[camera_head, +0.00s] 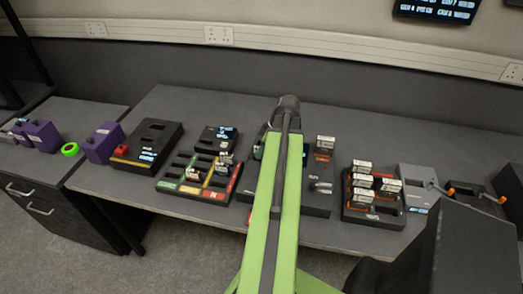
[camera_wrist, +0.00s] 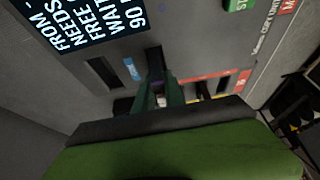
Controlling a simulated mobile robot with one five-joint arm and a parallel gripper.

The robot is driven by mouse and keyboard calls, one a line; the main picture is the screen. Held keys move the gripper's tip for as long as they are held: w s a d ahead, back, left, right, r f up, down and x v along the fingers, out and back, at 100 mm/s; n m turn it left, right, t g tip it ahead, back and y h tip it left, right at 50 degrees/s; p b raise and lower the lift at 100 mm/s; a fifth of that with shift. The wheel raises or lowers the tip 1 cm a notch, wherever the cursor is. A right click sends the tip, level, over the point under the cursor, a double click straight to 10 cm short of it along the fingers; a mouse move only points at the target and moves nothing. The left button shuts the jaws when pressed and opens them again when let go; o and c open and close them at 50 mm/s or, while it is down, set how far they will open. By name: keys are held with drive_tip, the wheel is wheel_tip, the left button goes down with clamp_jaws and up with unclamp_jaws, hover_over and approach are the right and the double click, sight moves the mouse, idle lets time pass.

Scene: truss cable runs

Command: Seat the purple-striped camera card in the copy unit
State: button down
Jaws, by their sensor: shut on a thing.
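In the wrist view, the two dark green fingers of my gripper (camera_wrist: 161,82) are shut on a small card (camera_wrist: 160,101) with a hint of purple. Only a sliver of the card shows between the fingers. The fingers point at the face of the grey copy unit (camera_wrist: 195,45), close to a dark middle slot (camera_wrist: 154,60). I cannot tell whether the card is inside that slot. Another dark slot (camera_wrist: 103,72) lies to the left, beside a blue label (camera_wrist: 130,68). In the head view my green arm hides the gripper and the card.
In the wrist view, a lit text screen (camera_wrist: 88,22) and a red strip (camera_wrist: 212,75) lie on the unit. In the head view, a colour-marked tray (camera_head: 200,178) and a rack of white-labelled cards (camera_head: 373,200) stand on the bench. Purple blocks (camera_head: 103,143) stand at the left.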

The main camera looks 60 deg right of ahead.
drive_tip(key=shift+f, duration=0.1)
idle(0.3)
drive_tip(key=shift+f+b, duration=0.25)
drive_tip(key=shift+b, duration=0.15)
drive_tip(key=c, duration=1.3)
unclamp_jaws()
drive_tip(key=shift+o, duration=1.4)
